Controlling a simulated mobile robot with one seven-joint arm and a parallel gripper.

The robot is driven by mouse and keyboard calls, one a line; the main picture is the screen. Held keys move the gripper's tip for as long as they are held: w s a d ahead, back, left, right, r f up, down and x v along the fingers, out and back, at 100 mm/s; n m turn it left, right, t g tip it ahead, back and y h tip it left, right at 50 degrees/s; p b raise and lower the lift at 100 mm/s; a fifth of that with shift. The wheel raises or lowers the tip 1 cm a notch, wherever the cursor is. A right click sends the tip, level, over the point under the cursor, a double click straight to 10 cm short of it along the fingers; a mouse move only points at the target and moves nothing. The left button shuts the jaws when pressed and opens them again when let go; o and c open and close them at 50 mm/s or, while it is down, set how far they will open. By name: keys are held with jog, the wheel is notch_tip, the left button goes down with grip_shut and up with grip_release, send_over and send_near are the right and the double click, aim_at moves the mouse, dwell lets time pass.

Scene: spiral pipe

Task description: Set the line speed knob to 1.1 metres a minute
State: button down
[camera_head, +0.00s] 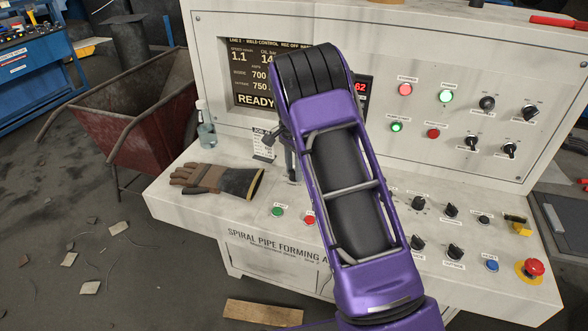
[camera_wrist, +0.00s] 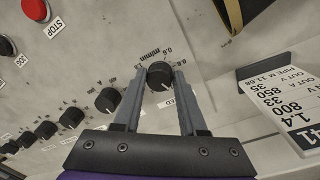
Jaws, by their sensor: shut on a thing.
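The line speed knob (camera_wrist: 160,75) is a small black round knob with a scale marked in m/min around it, in the wrist view. My gripper (camera_wrist: 161,80) has its two grey fingers on either side of the knob and is shut on it. Its pointer's exact setting is hard to read. In the head view my purple arm covers the knob, and only a little of my gripper (camera_head: 290,163) shows behind it. The screen (camera_head: 252,75) reads speed 1.1 and READY at the bottom; my arm hides its right part.
A brown glove (camera_head: 216,180) lies on the console ledge, left of my gripper. A bottle (camera_head: 206,125) and a job card (camera_head: 263,143) stand behind it. Several other black knobs (camera_wrist: 109,99) sit in a row nearby. A red mushroom button (camera_head: 534,268) is at the right.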

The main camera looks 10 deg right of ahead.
aim_at(292, 170)
jog(key=shift+c, duration=2.3)
grip_release()
notch_tip(292, 170, up, 18)
jog(key=shift+w+a+f, duration=0.2)
jog(key=shift+w+f, duration=0.05)
jog(key=shift+w, duration=0.15)
